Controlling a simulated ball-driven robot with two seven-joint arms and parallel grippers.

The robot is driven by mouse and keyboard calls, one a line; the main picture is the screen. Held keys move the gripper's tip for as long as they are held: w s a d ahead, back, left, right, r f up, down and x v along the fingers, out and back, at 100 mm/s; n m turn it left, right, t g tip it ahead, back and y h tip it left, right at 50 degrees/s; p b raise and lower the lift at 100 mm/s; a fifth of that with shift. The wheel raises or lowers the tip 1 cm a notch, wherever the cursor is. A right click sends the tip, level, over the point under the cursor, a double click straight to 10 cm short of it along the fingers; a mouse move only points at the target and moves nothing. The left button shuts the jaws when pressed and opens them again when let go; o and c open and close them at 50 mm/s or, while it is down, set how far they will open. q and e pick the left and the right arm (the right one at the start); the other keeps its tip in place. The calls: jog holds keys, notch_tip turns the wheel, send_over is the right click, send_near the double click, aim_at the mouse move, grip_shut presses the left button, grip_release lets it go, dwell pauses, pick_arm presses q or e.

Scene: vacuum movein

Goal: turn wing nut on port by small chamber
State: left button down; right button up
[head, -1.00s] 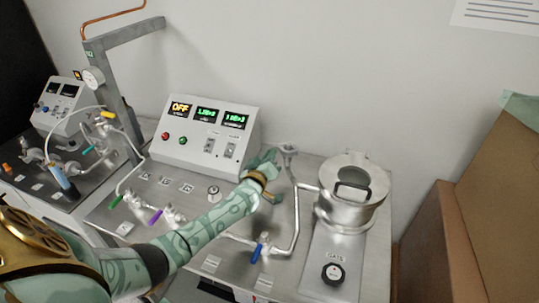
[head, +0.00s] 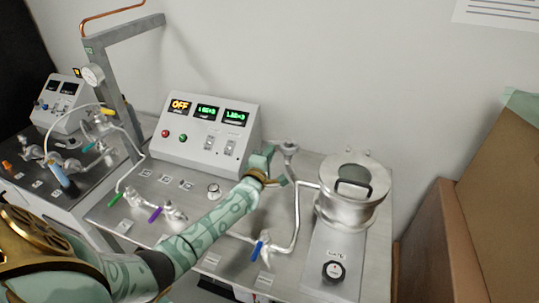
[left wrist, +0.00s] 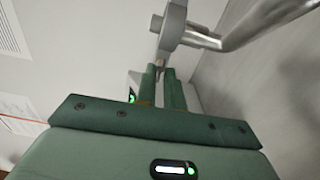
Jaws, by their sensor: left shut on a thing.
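The small chamber (head: 335,212), a steel cylinder with a handled lid, stands at the right of the bench. Beside it, a steel pipe rises to the port (head: 289,147), which has a round flange. My left gripper (head: 278,164) is just left of this port. In the left wrist view its two green fingers (left wrist: 162,88) are close together and reach the underside of the port flange (left wrist: 172,25). They are shut on the wing nut, which is mostly hidden between the fingertips. My right gripper is not in view.
A control box (head: 205,135) with lit displays stands behind my left forearm. A blue-handled valve (head: 258,250) is on the pipework in front, and a black gate knob (head: 333,271) is at the front right. Cardboard boxes (head: 495,200) stand at the right.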

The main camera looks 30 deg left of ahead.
pick_arm(q)
jog(key=shift+d+f+n+b, duration=0.15)
jog(key=shift+n+b, duration=0.55)
jog(key=shift+n, duration=3.3)
jog(key=shift+f+n+b, duration=0.15)
jog(key=shift+n+b, duration=0.5)
jog(key=shift+n, duration=3.65)
jog(key=c, duration=1.8)
grip_release()
jog(key=shift+r, duration=0.1)
jog(key=p+v, duration=0.1)
jog(key=v, duration=1.5)
jog(key=shift+s, duration=0.15)
